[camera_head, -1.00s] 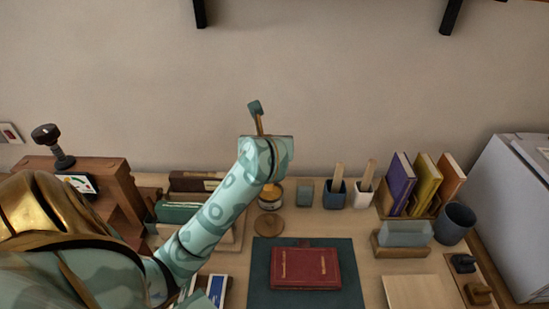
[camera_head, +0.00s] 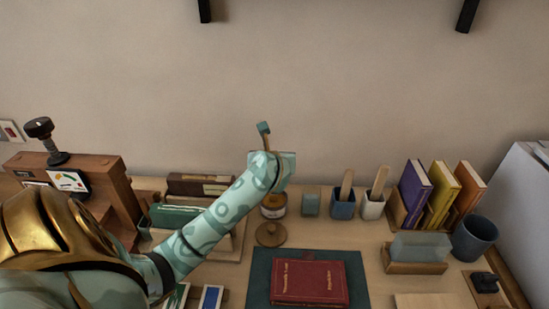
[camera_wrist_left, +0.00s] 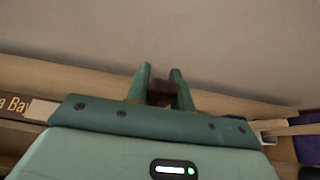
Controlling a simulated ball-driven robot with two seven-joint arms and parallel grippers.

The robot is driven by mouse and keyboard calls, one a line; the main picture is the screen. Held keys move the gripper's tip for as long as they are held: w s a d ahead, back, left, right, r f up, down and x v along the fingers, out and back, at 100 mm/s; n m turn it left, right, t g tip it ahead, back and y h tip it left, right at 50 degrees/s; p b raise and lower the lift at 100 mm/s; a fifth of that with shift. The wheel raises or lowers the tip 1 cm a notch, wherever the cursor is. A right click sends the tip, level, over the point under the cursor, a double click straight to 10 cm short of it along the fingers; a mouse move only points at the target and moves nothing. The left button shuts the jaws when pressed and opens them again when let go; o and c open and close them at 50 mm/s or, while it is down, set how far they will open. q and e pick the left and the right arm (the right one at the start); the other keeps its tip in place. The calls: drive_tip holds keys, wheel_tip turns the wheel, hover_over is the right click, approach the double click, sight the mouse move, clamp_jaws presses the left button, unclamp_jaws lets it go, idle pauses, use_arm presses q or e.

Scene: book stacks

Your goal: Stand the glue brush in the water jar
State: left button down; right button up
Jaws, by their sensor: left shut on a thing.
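The glue brush (camera_head: 263,129) shows above my left gripper (camera_head: 272,157) in the head view, a thin upright stick with a teal end. My left gripper is shut on it. In the left wrist view the fingers (camera_wrist_left: 161,88) have a dark brown piece (camera_wrist_left: 160,92) between them. The brush's lower part is hidden by the hand. Below the hand stands a small jar with amber colour (camera_head: 273,207), partly covered by the arm. Right of it is a teal, squarish vessel (camera_head: 311,204). I cannot tell which one is the water jar. My right gripper is not in view.
A round wooden lid (camera_head: 270,234) lies before the amber jar. A blue cup (camera_head: 343,209) and a white cup (camera_head: 372,210) hold wooden sticks. A red book (camera_head: 310,282) lies on a dark mat (camera_head: 260,280). Upright books (camera_head: 440,195) and a dark cup (camera_head: 475,240) stand right.

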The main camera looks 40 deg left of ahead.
use_arm(q)
drive_tip(key=shift+f, duration=0.1)
drive_tip(key=c, duration=1.2)
unclamp_jaws()
drive_tip(key=p+v, duration=0.4)
drive_tip(key=v, duration=0.8)
